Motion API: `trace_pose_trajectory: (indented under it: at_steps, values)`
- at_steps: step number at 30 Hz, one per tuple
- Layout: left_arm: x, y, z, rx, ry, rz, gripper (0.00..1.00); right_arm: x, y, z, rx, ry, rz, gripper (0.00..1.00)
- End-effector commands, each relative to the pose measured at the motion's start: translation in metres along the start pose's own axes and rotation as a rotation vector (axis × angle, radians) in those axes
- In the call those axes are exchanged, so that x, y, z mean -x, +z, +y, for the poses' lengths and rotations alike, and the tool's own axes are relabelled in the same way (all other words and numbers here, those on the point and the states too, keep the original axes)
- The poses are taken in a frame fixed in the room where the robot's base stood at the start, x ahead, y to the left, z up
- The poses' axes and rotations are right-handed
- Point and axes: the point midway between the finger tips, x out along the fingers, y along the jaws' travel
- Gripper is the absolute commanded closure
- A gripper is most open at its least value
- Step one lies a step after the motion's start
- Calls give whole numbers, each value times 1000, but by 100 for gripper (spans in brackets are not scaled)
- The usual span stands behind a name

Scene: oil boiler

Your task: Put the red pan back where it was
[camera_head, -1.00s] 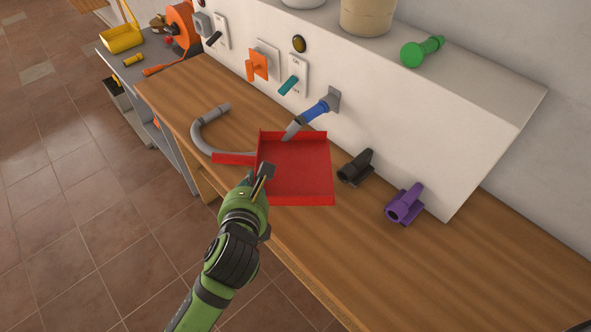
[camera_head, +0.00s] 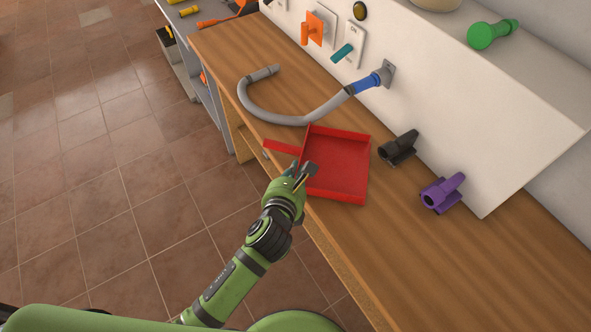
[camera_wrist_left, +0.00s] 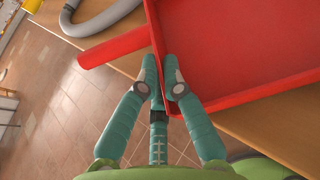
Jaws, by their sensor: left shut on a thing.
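The red pan (camera_head: 340,165) is a shallow square tray with a red handle pointing left. It is at the front edge of the wooden bench; I cannot tell whether it touches the top. My left gripper (camera_head: 303,172) is at the pan's near left side. In the left wrist view the gripper (camera_wrist_left: 163,88) is shut on the pan's side wall, close to the handle (camera_wrist_left: 115,47), and the pan (camera_wrist_left: 235,40) fills the upper right. My right gripper is not in view.
A grey hose (camera_head: 270,117) with a blue end (camera_head: 366,84) curves behind the pan to the wall fitting. A black nozzle (camera_head: 398,149) and a purple nozzle (camera_head: 442,193) stand to the right. The wooden bench (camera_head: 480,265) is clear at the lower right.

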Motion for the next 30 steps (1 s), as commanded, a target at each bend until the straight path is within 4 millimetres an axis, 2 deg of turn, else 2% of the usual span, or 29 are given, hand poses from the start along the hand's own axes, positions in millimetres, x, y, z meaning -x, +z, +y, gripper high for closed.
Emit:
trace_pose_trajectory:
  at_steps: [3,5,6,16,19,23,30]
  values:
    - [-1,-2,0,-1,-1,-1,100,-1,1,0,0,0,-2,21]
    - [-1,-2,0,-1,-1,0,76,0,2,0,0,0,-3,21]
    - [-1,-2,0,-1,-1,0,68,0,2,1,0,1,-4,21]
    - [0,-1,0,0,0,-1,68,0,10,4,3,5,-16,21]
    - [5,0,0,-1,-1,0,68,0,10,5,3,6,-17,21]
    - [26,0,0,-1,-2,0,68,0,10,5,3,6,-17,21]
    - [79,-2,0,-1,-2,1,68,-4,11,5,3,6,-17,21]
